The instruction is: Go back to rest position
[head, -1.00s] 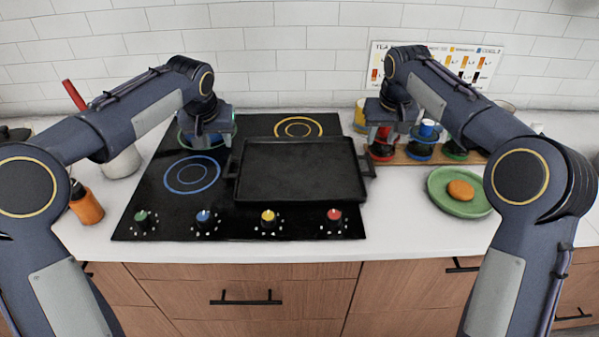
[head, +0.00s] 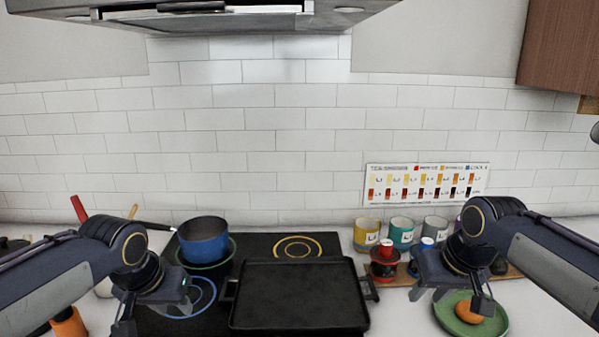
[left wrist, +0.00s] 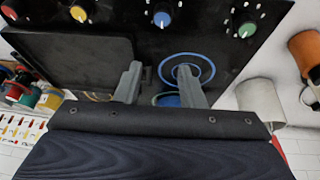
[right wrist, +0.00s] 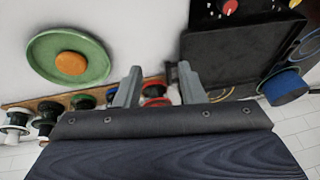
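My left gripper (head: 155,312) hangs over the front left of the black cooktop, near the blue-ringed burner. Its two fingers are apart with nothing between them, as the left wrist view (left wrist: 158,86) shows. My right gripper (head: 451,296) hangs over the counter right of the griddle, beside the green plate. Its fingers are also apart and empty in the right wrist view (right wrist: 160,86). Neither gripper visibly touches anything.
A blue pot (head: 203,241) stands on the back left burner, and a black griddle (head: 298,295) lies on the cooktop. The green plate (head: 447,321) bears an orange-brown round item (head: 470,308). Several mugs (head: 401,231) and a spool-like red item (head: 384,262) stand behind. A hood hangs above.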

